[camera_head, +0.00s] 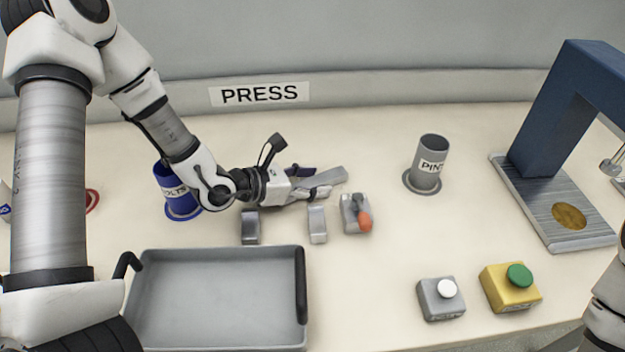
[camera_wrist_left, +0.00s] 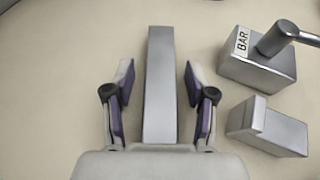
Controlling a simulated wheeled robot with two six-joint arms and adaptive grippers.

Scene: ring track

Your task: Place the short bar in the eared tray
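A grey metal bar (camera_head: 332,178) lies on the table at the back middle; I take it to be the short bar. My left gripper (camera_head: 308,183) is low over it. In the left wrist view, the bar (camera_wrist_left: 160,80) lies lengthwise between the two open fingers, with a gap on each side. Its near end meets the edge of the gripper body in the picture. The eared tray (camera_head: 220,300) is grey with black handles at its left and right ends. It stands empty at the front left. My right gripper is out of view.
Two grey blocks (camera_head: 317,225) (camera_head: 250,227) and an orange-knobbed fixture (camera_head: 352,212) stand in front of the gripper. A blue cup (camera_head: 178,190) is left, a grey cup (camera_head: 427,165) right. Button boxes (camera_head: 441,300) (camera_head: 511,288) and a blue press (camera_head: 548,130) are farther right.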

